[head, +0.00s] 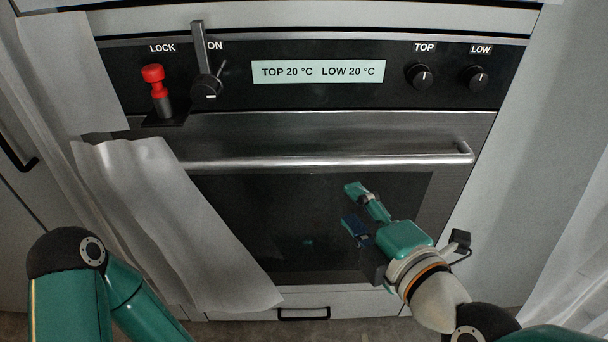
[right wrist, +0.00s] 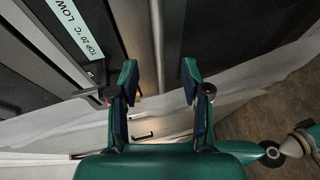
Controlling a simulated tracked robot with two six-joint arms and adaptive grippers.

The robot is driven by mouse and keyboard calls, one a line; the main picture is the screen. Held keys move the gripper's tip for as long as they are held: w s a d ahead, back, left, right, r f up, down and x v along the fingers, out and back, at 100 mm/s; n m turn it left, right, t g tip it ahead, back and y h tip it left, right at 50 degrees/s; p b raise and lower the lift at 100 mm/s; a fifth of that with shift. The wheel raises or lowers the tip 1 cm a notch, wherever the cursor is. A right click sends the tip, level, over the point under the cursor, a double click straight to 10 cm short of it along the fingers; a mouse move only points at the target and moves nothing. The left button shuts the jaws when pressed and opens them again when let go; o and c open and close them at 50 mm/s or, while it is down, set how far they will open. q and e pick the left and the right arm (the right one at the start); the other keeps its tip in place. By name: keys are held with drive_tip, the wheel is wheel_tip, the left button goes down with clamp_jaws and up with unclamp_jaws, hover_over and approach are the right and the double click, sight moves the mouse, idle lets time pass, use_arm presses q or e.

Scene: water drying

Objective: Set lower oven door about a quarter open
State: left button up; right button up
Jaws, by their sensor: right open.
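The oven door (head: 310,230) is a dark glass panel with a steel top, and it looks shut. Its long steel handle bar (head: 320,160) runs across the top of the door. My right gripper (head: 354,207) is open and empty in front of the glass, just below the right half of the bar. In the right wrist view my right gripper (right wrist: 159,80) has its two fingers spread, and the handle bar (right wrist: 158,35) shows beyond the gap between them. I cannot tell any contact. My left arm shows at lower left, but its gripper is out of view.
A pale cloth sheet (head: 180,225) hangs over the door's left side. Above are the red lock knob (head: 153,75), the ON lever (head: 207,85), the display (head: 318,71), the TOP knob (head: 420,76) and the LOW knob (head: 475,78). A drawer handle (head: 303,314) sits below the door.

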drive_tip(key=p, duration=0.5)
approach(306, 166)
drive_tip(key=x, duration=1.1)
drive_tip(key=shift+w, duration=0.2)
drive_tip(key=shift+r, duration=0.1)
drive_tip(key=shift+c, duration=0.3)
drive_tip(key=c, duration=0.8)
clamp_jaws()
